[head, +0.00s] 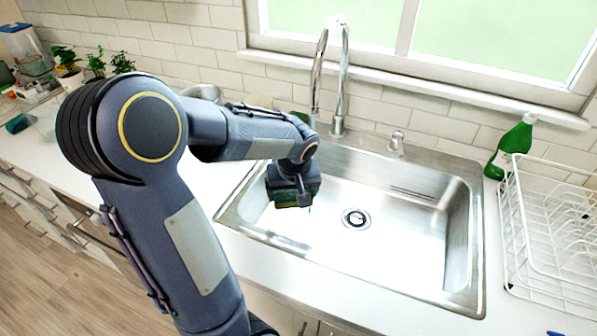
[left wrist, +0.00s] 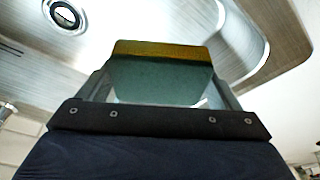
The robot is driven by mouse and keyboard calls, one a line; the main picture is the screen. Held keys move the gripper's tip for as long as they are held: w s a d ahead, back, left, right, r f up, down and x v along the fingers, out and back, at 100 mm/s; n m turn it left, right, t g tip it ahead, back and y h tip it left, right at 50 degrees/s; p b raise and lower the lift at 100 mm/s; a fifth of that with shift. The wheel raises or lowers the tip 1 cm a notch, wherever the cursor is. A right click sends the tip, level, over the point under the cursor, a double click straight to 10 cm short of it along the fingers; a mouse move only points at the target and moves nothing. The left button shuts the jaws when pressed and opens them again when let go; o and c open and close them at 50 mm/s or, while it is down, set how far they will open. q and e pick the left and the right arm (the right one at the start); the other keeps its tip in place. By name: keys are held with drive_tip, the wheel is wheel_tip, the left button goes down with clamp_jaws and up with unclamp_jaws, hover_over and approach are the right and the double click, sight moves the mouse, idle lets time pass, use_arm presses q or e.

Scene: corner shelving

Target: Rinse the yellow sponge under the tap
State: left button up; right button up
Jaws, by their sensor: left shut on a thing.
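My left gripper (head: 291,205) hangs over the left part of the steel sink basin (head: 400,240), left of the drain. It is shut on the sponge (left wrist: 160,50), which shows in the left wrist view as a yellow layer above a dark green one. In the head view only a small dark green part of the sponge shows below the gripper. The chrome tap (head: 338,75) arches up behind the sink, and its spout comes down behind my left arm. I cannot tell whether water is running. My right gripper is not in view.
A tap lever (head: 397,143) stands right of the tap. A green spray bottle (head: 512,146) and a white dish rack (head: 550,240) are on the right. Potted plants (head: 95,66) stand at the back left. The right part of the basin is clear around the drain (head: 356,218).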

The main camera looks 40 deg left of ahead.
sight(288, 196)
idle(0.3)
use_arm(q)
drive_tip(key=shift+s+d+r+p, duration=0.35)
drive_tip(key=shift+s+r, duration=0.25)
drive_tip(key=shift+s+d+r+p, duration=0.3)
drive_tip(key=shift+s+d+r, duration=0.05)
drive_tip(key=shift+s+r, duration=0.3)
drive_tip(key=shift+s+d+r+p, duration=0.35)
drive_tip(key=shift+s+r, duration=0.2)
drive_tip(key=shift+r, duration=0.05)
drive_tip(key=shift+s+d+r, duration=0.15)
drive_tip(key=shift+s+d, duration=0.05)
drive_tip(key=shift+s, duration=0.15)
